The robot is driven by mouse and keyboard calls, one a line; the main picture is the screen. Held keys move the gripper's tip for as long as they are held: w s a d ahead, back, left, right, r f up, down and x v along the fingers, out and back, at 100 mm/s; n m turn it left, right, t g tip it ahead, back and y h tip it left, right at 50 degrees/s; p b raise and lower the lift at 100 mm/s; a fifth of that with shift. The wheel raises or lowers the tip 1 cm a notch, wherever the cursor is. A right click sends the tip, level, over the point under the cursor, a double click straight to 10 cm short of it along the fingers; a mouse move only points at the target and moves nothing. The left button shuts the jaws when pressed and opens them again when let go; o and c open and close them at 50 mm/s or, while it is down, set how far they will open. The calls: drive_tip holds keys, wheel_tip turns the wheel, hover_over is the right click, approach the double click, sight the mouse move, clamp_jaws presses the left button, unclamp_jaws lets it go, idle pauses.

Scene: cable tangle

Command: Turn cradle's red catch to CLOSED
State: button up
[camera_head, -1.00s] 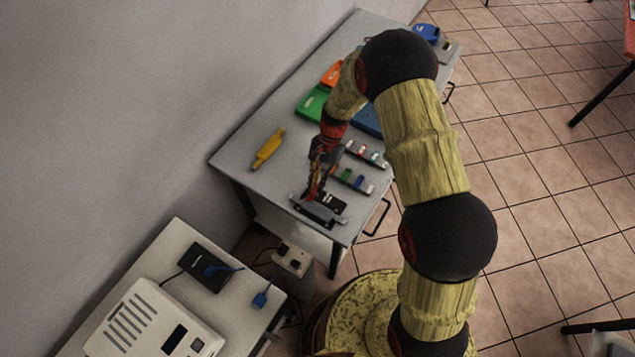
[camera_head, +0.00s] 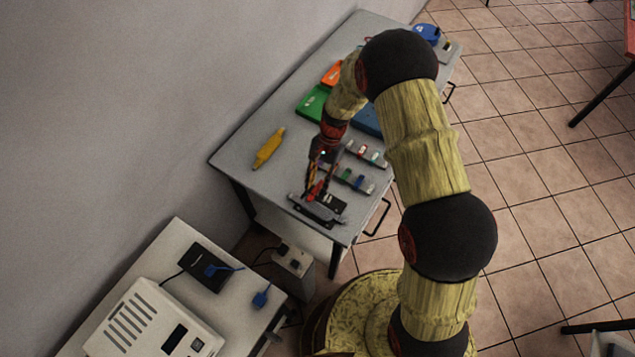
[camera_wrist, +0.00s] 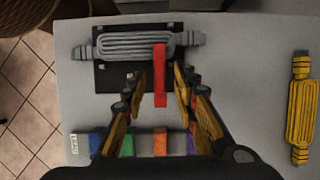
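The cradle is a black plate (camera_wrist: 112,78) on the table with a grey ribbed connector (camera_wrist: 135,43) lying across it; the cradle (camera_head: 335,203) also shows in the head view. The red catch (camera_wrist: 160,85) is a straight bar, lying across the connector's right part at one end and pointing toward my gripper at the other. My gripper (camera_wrist: 161,72) is open, with one finger on each side of the catch and visible gaps between. In the head view my gripper (camera_head: 320,192) is over the cradle. I cannot read any CLOSED mark.
A row of coloured clips (camera_wrist: 160,144) lies under my gripper in the wrist view. A yellow connector (camera_head: 269,148) lies on the table's left side, with bare surface around it. Green (camera_head: 313,103) and orange (camera_head: 332,73) blocks stand further back.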

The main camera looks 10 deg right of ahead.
drive_tip(key=v, duration=1.2)
idle(0.3)
drive_tip(key=s+d+r+n+t+h+b, duration=0.1)
drive_tip(key=s+d+r+n+t+b, duration=0.2)
drive_tip(key=s+r, duration=0.9)
drive_tip(key=s+d+r+n+t+h+b, duration=0.1)
drive_tip(key=s+d+r+n+t+b, duration=0.2)
drive_tip(key=s+d+r+t, duration=0.3)
drive_tip(key=shift+s+d+r+n+h+b, duration=0.35)
drive_tip(key=shift+s+d+r+n, duration=0.5)
drive_tip(key=shift+s+r, duration=2.25)
